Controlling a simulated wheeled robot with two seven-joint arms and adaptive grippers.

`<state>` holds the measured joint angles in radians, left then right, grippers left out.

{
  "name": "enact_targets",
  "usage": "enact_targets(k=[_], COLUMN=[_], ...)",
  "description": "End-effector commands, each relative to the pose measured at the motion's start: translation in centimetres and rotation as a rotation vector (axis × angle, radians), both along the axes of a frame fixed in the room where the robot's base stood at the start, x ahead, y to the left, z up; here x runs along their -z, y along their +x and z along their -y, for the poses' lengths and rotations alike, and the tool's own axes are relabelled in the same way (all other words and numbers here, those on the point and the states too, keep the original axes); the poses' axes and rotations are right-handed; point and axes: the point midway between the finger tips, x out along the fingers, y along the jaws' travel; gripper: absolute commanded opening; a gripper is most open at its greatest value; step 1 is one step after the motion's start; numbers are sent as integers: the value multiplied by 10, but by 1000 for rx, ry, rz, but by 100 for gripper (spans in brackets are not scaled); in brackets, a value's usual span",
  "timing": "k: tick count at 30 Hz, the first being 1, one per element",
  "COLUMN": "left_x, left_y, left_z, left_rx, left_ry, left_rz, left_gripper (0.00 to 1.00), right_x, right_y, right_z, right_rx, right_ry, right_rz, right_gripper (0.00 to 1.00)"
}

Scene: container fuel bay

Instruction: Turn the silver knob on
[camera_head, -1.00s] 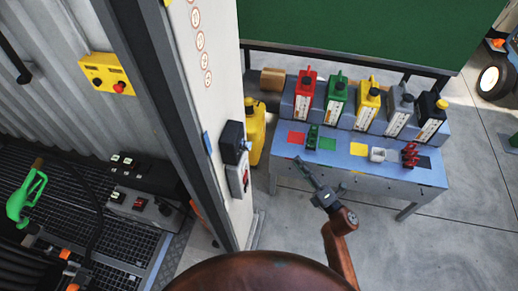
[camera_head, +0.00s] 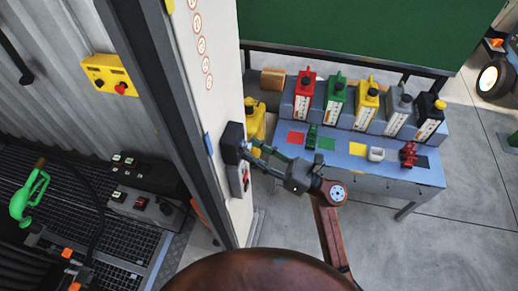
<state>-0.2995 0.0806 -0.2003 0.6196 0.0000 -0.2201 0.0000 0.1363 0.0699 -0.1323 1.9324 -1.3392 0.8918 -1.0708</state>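I cannot make out a silver knob for certain. My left gripper is not in view.
A blue-grey bench (camera_head: 385,172) with several coloured canisters stands to the right. A yellow canister (camera_head: 255,122) stands behind the post. The pale post (camera_head: 212,95) is close to my gripper. A green nozzle (camera_head: 28,195) and a yellow panel (camera_head: 109,80) are at left.

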Motion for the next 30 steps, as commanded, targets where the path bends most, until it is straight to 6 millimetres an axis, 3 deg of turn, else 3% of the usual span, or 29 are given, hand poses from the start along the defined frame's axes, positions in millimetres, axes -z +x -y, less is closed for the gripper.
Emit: enact_targets(k=[10, 26, 30], left_x=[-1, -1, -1], left_y=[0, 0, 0], left_z=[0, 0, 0], left_rx=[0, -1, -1], left_ry=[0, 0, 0], left_rz=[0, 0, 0], left_gripper=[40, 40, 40], right_x=[-1, -1, -1], right_y=[2, 2, 2], right_z=[-4, -4, -4], right_rx=[1, 1, 1], right_ry=[0, 1, 1], right_rz=[-3, -3, -3], right_gripper=[38, 2, 0])
